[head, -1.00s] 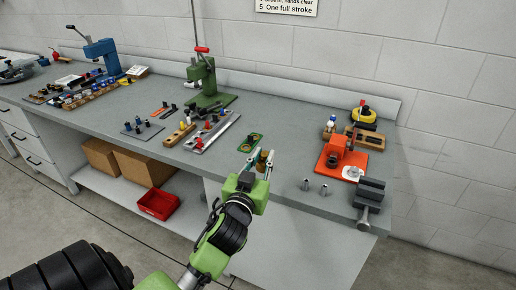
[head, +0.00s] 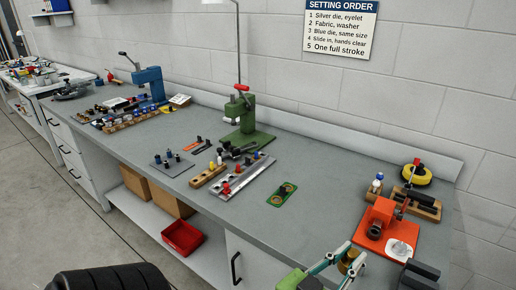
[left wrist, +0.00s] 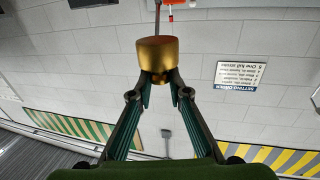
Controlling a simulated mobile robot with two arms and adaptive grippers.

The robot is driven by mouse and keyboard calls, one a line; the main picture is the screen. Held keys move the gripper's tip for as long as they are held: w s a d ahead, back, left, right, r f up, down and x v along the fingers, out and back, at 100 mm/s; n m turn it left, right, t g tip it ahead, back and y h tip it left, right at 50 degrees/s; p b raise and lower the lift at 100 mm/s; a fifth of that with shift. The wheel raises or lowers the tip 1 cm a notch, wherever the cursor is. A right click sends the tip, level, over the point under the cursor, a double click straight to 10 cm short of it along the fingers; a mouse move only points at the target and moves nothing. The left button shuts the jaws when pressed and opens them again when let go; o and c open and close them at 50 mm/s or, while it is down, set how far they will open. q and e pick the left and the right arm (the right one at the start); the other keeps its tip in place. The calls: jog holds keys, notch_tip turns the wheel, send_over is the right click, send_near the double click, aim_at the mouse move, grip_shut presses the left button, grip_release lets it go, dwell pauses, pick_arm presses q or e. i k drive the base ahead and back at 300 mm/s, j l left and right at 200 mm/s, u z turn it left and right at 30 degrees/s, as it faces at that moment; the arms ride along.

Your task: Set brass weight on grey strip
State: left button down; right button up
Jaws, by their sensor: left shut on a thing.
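The brass weight (head: 348,263) is a short gold cylinder between the fingertips of my left gripper (head: 355,256), at the bottom right of the head view. The left wrist view shows the fingers shut on the weight (left wrist: 157,53), with a narrower stub below it. In the head view the weight is in front of the orange press; its height over the bench is hard to tell. The grey strip (head: 236,188) appears to be the long grey plate left of the green plate, with a red knob and small parts along it. My right gripper is out of view.
A green plate (head: 283,193) lies right of the strip. A green press (head: 246,128) stands behind the strip, and a wooden block (head: 208,177) lies left of it. The orange press (head: 379,218) and a dark vise (head: 420,275) stand right. Bench between green plate and orange press is clear.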

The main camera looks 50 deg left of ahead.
aim_at(243, 168)
jog(key=i+j+u, duration=0.3)
jog(key=i+u, duration=0.3)
jog(key=i, duration=0.2)
jog(key=u, duration=0.95)
